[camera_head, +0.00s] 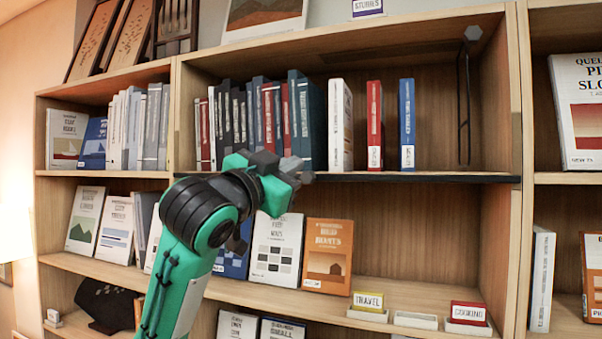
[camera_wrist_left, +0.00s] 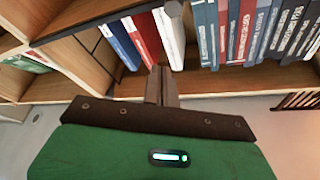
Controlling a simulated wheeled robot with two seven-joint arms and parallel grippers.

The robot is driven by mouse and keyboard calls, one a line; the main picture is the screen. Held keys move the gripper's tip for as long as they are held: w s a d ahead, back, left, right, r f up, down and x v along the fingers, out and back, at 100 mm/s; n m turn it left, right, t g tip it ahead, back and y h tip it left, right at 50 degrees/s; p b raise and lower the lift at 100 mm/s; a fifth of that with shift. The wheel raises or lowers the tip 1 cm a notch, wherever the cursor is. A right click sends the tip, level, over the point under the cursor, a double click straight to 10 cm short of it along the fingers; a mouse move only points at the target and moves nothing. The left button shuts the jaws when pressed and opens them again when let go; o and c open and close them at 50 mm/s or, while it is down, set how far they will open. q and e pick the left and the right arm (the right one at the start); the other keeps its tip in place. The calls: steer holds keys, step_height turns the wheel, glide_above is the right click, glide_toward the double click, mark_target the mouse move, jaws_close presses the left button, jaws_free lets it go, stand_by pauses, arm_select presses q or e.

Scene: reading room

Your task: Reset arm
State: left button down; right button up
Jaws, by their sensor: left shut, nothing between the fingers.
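My left arm (camera_head: 215,208) is green and black and rises from the bottom left in the head view, bent at a black joint. My left gripper (camera_head: 300,172) is in front of the middle shelf edge, below the row of dark books. In the left wrist view the left gripper (camera_wrist_left: 161,72) shows as two grey fingers closed together, with nothing between them. Beyond the fingertips stand a white book (camera_wrist_left: 170,38), a red book (camera_wrist_left: 142,38) and a blue book (camera_wrist_left: 120,42). My right gripper is not in view.
The white (camera_head: 340,125), red (camera_head: 374,125) and blue (camera_head: 407,125) books stand apart on the upper shelf, beside a black bookend (camera_head: 464,110). Face-out books, including an orange one (camera_head: 328,255), stand below. TRAVEL (camera_head: 368,302) and COOKING (camera_head: 468,313) labels sit at the lower shelf's front.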

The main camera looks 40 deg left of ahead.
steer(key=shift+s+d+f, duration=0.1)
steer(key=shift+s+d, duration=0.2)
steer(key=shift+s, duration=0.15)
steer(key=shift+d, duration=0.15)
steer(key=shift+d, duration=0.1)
